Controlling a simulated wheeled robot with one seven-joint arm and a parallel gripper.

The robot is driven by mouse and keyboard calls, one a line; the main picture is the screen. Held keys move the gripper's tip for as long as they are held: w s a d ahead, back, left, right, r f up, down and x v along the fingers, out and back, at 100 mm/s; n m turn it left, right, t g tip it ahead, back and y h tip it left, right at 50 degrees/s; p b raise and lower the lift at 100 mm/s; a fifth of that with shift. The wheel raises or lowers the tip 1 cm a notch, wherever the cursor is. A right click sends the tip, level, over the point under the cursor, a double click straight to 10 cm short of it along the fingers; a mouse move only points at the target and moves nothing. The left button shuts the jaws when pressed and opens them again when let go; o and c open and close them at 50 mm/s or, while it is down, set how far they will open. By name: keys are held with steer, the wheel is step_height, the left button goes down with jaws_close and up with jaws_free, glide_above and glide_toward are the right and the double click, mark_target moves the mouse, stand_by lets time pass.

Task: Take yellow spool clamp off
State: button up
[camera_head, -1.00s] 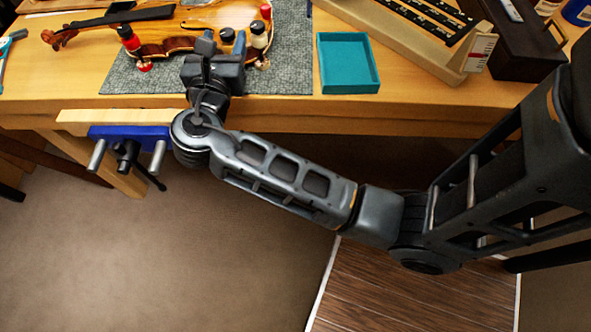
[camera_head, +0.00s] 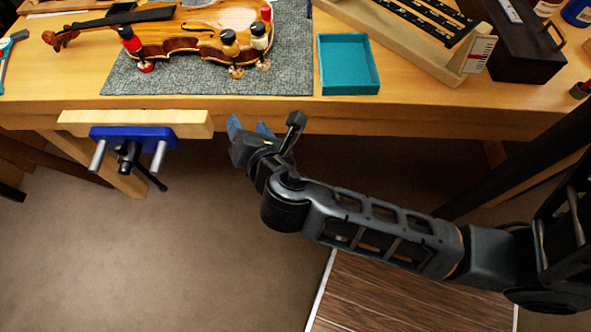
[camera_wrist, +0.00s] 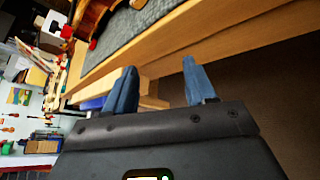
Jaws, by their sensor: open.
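The violin (camera_head: 195,22) lies on a grey mat (camera_head: 290,75) on the bench, with several spool clamps standing along its near edge. A dark-topped clamp with a yellowish-tan body (camera_head: 231,50) stands at the violin's edge; it looks like the yellow one, though its colour is hard to tell. A cream clamp (camera_head: 260,42) stands just right of it, and a red one (camera_head: 131,42) is further left. My gripper (camera_head: 249,125) is in front of the bench edge, apart from the clamps. In the wrist view its blue fingers (camera_wrist: 160,66) are spread with nothing between them.
An empty teal tray (camera_head: 347,88) sits on the bench right of the mat. A blue vise (camera_head: 135,134) sticks out from the bench front, left of my gripper. A wooden rack (camera_head: 400,30) and a dark box (camera_head: 515,60) stand at the right.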

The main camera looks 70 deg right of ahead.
steer(key=s+a+m+t+y, duration=0.2)
steer(key=s+a+m+y, duration=0.5)
steer(key=s, duration=0.6)
steer(key=shift+a+r+m+y+p, duration=0.3)
steer(key=shift+a+m+y, duration=0.1)
steer(key=shift+a+m, duration=0.45)
steer(key=shift+o, duration=0.2)
steer(key=shift+s+d, duration=0.1)
